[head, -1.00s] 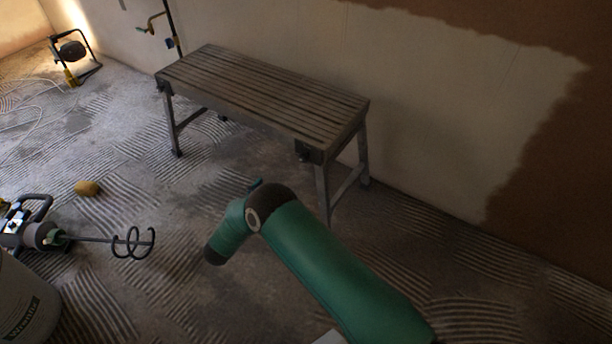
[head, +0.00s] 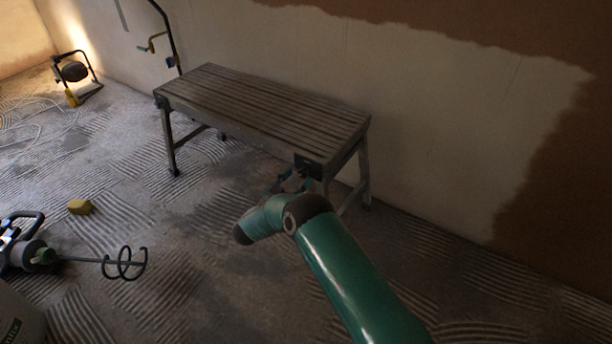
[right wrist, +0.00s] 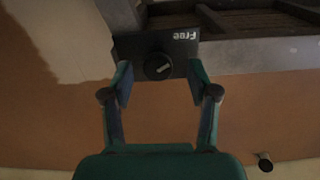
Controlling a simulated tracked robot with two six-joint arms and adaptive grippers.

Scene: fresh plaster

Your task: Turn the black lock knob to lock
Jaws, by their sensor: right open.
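The black lock knob (right wrist: 158,66) sits on a black plate with the white word "Free", which appears inverted in the right wrist view. A pale mark shows on the knob's face. In the head view the black plate (head: 308,165) is at the near right corner of the slatted bench (head: 262,108), at the top of a leg. My right gripper (right wrist: 160,86) is open, its two fingers to either side of the knob and apart from it as far as I can see. In the head view the gripper (head: 290,183) is partly hidden by its own arm. My left gripper is out of view.
A mixer with a spiral paddle (head: 122,263) lies on the ridged floor at the left, near a yellow sponge (head: 79,206). A work lamp (head: 75,75) stands at the back left. The half-plastered wall (head: 450,120) is behind the bench.

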